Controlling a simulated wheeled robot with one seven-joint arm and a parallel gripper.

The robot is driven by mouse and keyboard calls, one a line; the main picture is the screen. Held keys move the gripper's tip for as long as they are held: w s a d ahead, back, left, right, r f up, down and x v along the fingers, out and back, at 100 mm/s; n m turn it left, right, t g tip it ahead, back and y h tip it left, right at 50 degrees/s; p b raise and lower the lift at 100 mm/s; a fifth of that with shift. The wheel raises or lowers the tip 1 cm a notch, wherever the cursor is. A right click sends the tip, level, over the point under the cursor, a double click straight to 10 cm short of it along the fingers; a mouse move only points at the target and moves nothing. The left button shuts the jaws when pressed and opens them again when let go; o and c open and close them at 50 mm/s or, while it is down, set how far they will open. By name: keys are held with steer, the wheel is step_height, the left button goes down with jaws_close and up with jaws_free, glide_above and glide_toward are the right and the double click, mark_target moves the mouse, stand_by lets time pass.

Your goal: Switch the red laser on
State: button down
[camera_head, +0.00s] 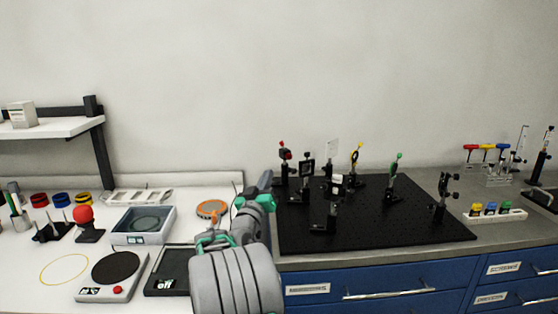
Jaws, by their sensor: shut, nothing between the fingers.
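A small post-mounted device with a red top (285,151) stands upright at the back left of the black breadboard (420,225). It may be the red laser, but it is too small to tell, and I cannot make out a switch on it. My gripper (266,181) is at the far end of my arm, near the breadboard's left edge and in front of the red-topped device. It is small and seen from behind, shut and empty.
Several other optics on posts stand on the breadboard, including a yellow-topped mount (356,157) and a green-topped one (394,170). A hotplate-like device (113,272), a grey tray (145,226) and a red ball on a stand (84,216) occupy the left bench. The breadboard's front right is clear.

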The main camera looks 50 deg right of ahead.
steer(key=shift+r, duration=0.15)
steer(key=p+x, duration=0.3)
steer(key=x, duration=1.1)
steer(key=shift+p, duration=0.35)
